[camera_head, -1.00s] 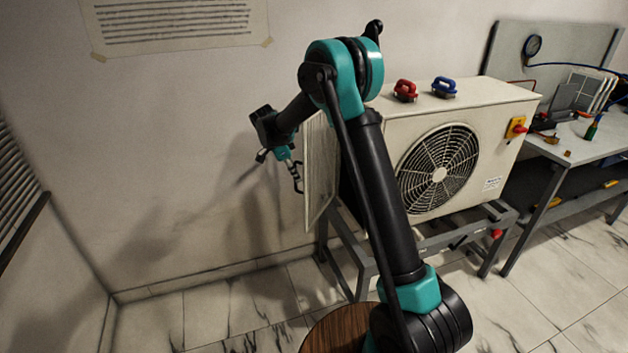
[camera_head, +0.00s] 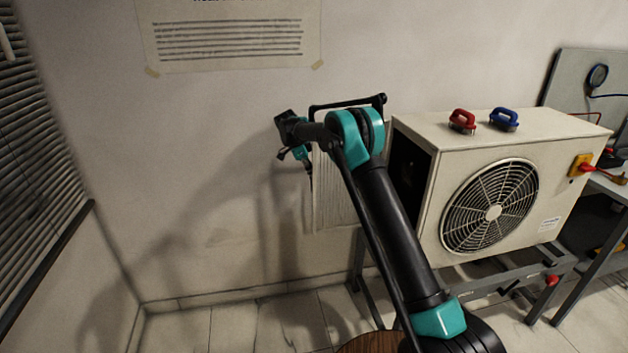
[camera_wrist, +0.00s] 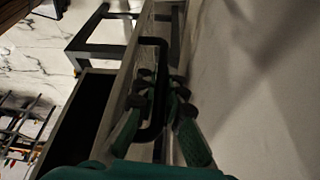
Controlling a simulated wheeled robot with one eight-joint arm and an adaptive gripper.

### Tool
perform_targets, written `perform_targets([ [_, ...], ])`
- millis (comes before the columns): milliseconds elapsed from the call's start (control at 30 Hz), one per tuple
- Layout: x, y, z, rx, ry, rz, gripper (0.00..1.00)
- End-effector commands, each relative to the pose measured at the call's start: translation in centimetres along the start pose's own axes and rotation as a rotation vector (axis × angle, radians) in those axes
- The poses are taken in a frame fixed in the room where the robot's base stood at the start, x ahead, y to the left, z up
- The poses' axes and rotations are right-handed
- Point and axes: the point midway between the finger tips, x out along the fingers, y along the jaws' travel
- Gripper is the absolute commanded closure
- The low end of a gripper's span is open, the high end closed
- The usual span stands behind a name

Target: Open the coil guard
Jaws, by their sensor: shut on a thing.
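The coil guard (camera_head: 333,200) is a pale, ribbed panel standing out from the left end of the white outdoor unit (camera_head: 412,150), with the dark opening showing behind it. My gripper (camera_head: 307,165) is at the guard's outer left edge, partly hidden by the arm in the head view. In the wrist view, my gripper (camera_wrist: 157,98) has its green and black fingers shut on the guard's black bar handle (camera_wrist: 160,60). The guard (camera_wrist: 128,65) shows there nearly edge-on. The hinge side is hidden behind my arm.
The wall is close behind the guard, also in the wrist view (camera_wrist: 255,90). The unit stands on a grey metal stand (camera_head: 480,285). Red (camera_head: 462,121) and blue (camera_head: 504,119) handled items sit on top. A workbench is at right. Floor at the left is clear.

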Motion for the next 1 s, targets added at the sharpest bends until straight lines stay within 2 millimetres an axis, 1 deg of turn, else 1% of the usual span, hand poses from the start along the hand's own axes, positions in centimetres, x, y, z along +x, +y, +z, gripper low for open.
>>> perform_targets([
  [33, -0.12, -0.18, 0.43, 0.006, -0.005, 0.004, 1.0],
  [267, -0.09, -0.65, 0.42, 0.032, -0.006, 0.014, 1.0],
  [600, -0.1, -0.67, 0.43, 0.033, -0.006, 0.014, 1.0],
  [633, -0.1, -0.67, 0.44, 0.033, -0.006, 0.014, 0.88],
  [700, -0.1, -0.67, 0.41, 0.033, -0.006, 0.015, 0.79],
  [800, -0.06, -0.69, 0.27, 0.034, -0.004, 0.015, 0.69],
  [1000, -0.02, -0.71, 0.12, 0.036, -0.002, 0.015, 0.69],
])
